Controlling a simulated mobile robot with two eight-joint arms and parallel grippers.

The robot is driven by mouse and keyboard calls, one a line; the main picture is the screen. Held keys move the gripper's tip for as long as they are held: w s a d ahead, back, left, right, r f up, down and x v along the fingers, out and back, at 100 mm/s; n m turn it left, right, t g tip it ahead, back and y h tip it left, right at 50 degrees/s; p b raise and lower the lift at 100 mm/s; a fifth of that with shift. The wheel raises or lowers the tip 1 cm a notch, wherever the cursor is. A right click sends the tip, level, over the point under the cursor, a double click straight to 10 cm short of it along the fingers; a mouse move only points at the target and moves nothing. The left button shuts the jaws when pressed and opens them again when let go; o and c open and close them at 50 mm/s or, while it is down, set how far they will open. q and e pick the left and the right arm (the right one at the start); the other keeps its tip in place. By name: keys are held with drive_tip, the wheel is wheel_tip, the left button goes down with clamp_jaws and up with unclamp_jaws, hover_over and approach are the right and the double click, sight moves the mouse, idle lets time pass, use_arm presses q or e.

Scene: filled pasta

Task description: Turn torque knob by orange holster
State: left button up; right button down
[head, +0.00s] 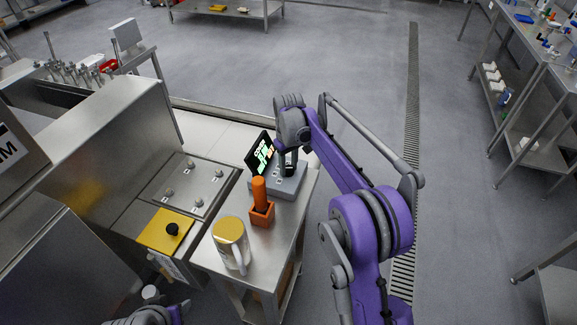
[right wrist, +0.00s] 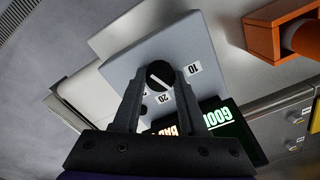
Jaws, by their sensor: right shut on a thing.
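The torque knob (right wrist: 160,75) is a black round knob with a white pointer line, on the pale grey face of a box (right wrist: 118,70). Labels "10" and "20" stand near it. My right gripper (right wrist: 161,80) has a finger on each side of the knob and is shut on it. In the head view the grey box (head: 290,187) stands on the steel side table, and my right gripper (head: 288,165) reaches down to it, hiding the knob. The orange holster (head: 262,214) stands in front of the box with an orange-handled tool upright in it.
A dark display (head: 260,152) with green and orange text stands behind the box. A mug (head: 231,245) stands on the table's near end. A steel machine with a yellow panel (head: 165,231) is at the left. Open floor lies right of the table.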

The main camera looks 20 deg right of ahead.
sight(289, 168)
idle(0.3)
drive_tip(key=shift+c, duration=2.2)
unclamp_jaws()
wheel_tip(289, 168, up, 11)
drive_tip(key=shift+p, duration=0.4)
drive_tip(key=shift+s, duration=0.1)
